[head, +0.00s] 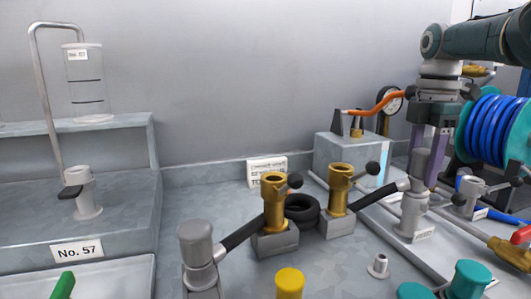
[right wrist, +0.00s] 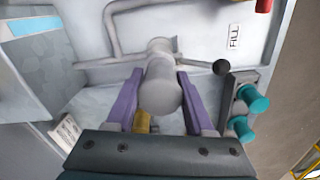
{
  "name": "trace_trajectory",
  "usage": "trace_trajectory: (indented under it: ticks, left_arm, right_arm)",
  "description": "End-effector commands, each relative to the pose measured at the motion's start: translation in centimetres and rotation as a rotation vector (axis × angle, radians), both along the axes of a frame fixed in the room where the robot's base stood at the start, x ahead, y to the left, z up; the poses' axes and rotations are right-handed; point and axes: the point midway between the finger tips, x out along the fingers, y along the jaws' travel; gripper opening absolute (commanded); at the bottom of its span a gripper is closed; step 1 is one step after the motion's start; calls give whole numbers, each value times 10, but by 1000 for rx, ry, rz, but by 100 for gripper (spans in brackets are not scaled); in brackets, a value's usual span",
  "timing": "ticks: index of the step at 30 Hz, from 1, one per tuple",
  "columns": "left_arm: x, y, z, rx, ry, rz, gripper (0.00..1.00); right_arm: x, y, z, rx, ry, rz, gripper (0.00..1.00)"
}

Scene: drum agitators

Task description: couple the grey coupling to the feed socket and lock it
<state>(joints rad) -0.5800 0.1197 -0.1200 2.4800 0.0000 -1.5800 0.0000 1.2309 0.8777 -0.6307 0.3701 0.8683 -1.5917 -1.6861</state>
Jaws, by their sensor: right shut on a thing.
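My right gripper (head: 429,180) has its purple fingers on either side of a grey coupling (head: 419,162) and is shut on it. In the right wrist view the grey coupling (right wrist: 160,92) lies between the fingers. A dark hose (head: 372,199) runs from its side towards the left. A grey upright socket (head: 412,218) on a labelled plate stands directly under the coupling. I cannot tell whether the coupling is fully seated on it. A lever with a black ball (right wrist: 220,67) sticks out to the right there. I cannot read the plate's label. My left gripper is not in view.
Two brass fittings (head: 340,190) (head: 275,205) stand left of the gripper. Another grey coupling (head: 197,245) is at the front left. A blue hose reel (head: 493,125) is close on the right. Teal knobs (head: 470,278) stand in front. A FILL label (right wrist: 234,36) shows in the wrist view.

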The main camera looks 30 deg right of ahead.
Motion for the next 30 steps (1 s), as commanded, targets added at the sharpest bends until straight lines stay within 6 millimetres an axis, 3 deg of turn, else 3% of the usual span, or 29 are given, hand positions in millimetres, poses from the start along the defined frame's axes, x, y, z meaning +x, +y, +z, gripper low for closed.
trace_trajectory:
  ticks: [8,9,18,30]
  left_arm:
    - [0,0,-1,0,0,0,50]
    - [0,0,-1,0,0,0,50]
    - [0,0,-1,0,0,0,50]
    - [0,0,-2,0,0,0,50]
  right_arm:
    - [0,0,-1,0,-1,0,0]
    - [0,0,-1,0,-1,0,54]
    - [0,0,-1,0,0,0,88]
    - [0,0,-2,0,1,0,82]
